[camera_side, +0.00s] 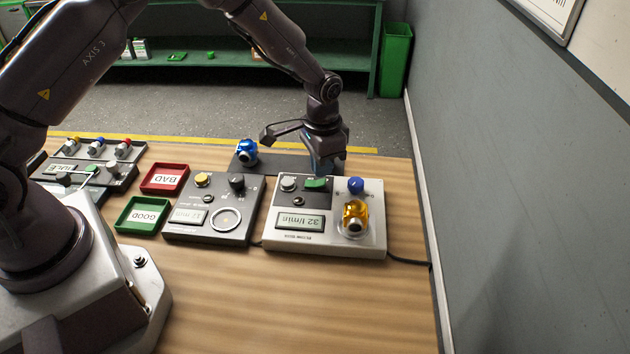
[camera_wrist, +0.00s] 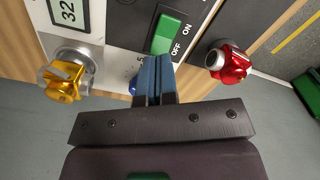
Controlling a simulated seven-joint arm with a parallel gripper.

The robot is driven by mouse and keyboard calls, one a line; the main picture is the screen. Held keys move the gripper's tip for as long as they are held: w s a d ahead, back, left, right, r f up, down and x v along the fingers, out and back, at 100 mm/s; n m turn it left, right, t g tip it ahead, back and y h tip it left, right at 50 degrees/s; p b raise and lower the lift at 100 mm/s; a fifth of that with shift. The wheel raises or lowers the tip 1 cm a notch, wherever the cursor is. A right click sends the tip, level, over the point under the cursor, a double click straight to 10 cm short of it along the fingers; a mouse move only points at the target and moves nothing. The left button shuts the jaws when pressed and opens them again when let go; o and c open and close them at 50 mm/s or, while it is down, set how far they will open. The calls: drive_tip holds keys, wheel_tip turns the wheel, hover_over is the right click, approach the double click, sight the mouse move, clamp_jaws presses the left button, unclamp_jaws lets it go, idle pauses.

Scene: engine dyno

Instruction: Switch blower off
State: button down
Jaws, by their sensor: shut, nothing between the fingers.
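The blower switch is a green rocker (camera_side: 316,183) on the dark panel of the white-and-black flow unit (camera_side: 285,246). It also shows in the wrist view as a green rocker (camera_wrist: 166,34), beside the labels ON and OFF. I cannot tell which end is pressed in. The unit's display (camera_side: 300,222) reads 32 l/min. My gripper (camera_side: 322,173) is shut and empty, its blue fingertips pointing down at the switch. In the wrist view the fingertips (camera_wrist: 157,60) are by the OFF end of the rocker; I cannot tell whether they touch it.
A yellow part (camera_side: 355,215) sits on the unit's round port. A blue knob (camera_side: 355,185) and a grey knob (camera_side: 288,184) flank the switch. A red part (camera_wrist: 230,64) is close right of the fingers. A blue part (camera_side: 246,151) stands on the dark plate behind.

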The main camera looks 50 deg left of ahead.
sight(321, 182)
drive_tip(key=shift+f, duration=1.3)
idle(0.4)
drive_tip(key=shift+r, duration=3.5)
